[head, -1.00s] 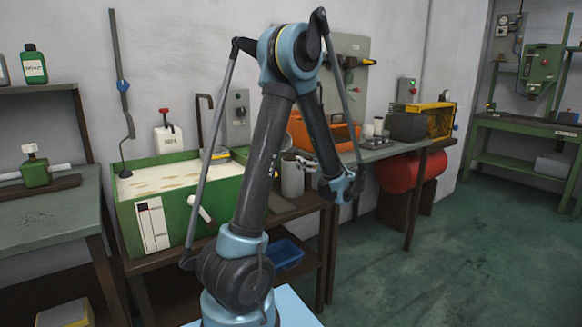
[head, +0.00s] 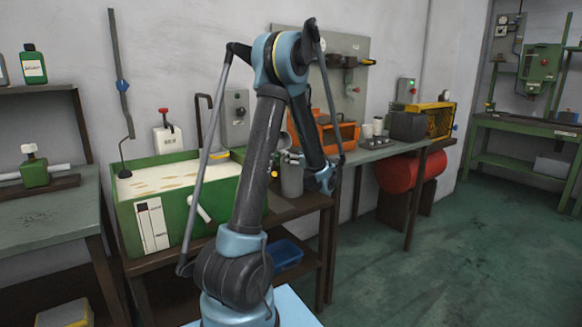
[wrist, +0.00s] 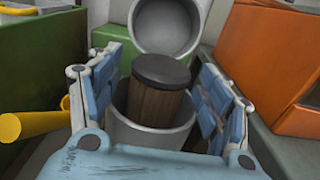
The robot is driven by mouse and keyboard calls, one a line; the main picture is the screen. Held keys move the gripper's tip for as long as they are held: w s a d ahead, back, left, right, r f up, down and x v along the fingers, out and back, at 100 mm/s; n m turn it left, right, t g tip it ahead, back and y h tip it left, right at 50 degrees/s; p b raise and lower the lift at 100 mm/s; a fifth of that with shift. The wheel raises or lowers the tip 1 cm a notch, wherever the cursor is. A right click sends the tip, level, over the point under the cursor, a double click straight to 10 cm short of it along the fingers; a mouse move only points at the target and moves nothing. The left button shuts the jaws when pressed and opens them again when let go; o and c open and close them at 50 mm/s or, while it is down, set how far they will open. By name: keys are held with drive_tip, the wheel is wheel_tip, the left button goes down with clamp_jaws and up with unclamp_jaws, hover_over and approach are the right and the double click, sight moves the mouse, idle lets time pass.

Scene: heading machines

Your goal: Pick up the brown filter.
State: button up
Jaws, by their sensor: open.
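The brown filter (wrist: 157,100) is a ribbed brown cylinder with a dark round cap. It stands in an open grey cylindrical housing (wrist: 150,138), its upper part above the rim. My gripper (wrist: 162,65) is open, with one blue-padded finger on each side of the filter. I see gaps on both sides and no clear contact. In the head view the grey housing (head: 291,180) stands on the bench, with my gripper (head: 290,158) at its top. The filter is not discernible there.
A round grey lid (wrist: 165,25) is tilted up behind the filter. An orange case (wrist: 272,60) is close on the right. A green tank (wrist: 35,50) and a yellow handle (wrist: 30,125) are on the left. A blue bin (head: 286,255) sits below the bench.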

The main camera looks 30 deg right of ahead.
drive_tip(key=shift+w, duration=0.65)
drive_tip(key=c, duration=1.2)
drive_tip(key=shift+c, duration=0.3)
drive_tip(key=shift+s+r, duration=0.25)
drive_tip(key=shift+r, duration=0.35)
wheel_tip(320, 180, up, 10)
drive_tip(key=shift+r, duration=0.15)
drive_tip(key=s+d, duration=0.1)
drive_tip(key=s, duration=1.8)
drive_tip(key=shift+s+d, duration=0.2)
drive_tip(key=shift+s, duration=0.05)
drive_tip(key=shift+s+r, duration=0.1)
